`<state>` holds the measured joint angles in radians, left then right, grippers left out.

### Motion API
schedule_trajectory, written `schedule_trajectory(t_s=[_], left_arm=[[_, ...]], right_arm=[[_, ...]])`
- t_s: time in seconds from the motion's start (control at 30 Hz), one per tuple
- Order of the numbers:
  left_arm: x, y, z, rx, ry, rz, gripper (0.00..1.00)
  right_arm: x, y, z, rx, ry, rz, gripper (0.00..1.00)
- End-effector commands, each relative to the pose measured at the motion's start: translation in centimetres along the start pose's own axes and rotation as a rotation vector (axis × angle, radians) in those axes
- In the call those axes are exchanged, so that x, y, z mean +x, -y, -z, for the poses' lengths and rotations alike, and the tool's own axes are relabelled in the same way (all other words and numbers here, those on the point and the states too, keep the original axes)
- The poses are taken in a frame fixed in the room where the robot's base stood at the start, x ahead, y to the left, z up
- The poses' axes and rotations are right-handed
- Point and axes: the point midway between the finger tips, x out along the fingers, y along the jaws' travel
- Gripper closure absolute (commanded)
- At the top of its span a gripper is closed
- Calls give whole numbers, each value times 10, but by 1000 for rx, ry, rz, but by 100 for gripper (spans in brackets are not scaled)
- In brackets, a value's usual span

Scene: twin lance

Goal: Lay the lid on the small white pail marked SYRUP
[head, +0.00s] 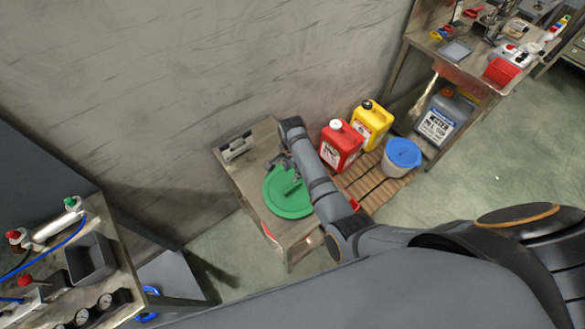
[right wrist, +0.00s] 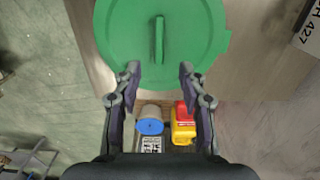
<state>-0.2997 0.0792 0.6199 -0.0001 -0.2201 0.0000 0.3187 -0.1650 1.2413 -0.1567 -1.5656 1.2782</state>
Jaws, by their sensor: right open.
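A round green lid (head: 289,200) with a bar handle (head: 292,187) lies at the steel bench (head: 243,185). It fills the top of the right wrist view (right wrist: 200,30). My right gripper (head: 281,163) is open and empty, above the lid's edge. Its fingertips (right wrist: 158,72) are spread to either side of the handle's line, short of the handle. A small white pail (head: 400,168) with a blue top stands on the wooden pallet to the right; its marking is not legible. Its blue top also shows in the right wrist view (right wrist: 150,127). My left gripper is out of view.
A red jug (head: 341,147) and a yellow jug (head: 371,124) stand on the pallet (head: 375,188) beside the pail. A grey labelled canister (head: 444,118) stands under another bench. A cluttered workbench (head: 112,240) is at lower left.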

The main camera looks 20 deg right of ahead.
Motion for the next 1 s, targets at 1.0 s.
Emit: schedule_trajectory(t_s=[1.0], left_arm=[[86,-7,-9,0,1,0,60]], right_arm=[[102,-1,1,-2,0,1,58]])
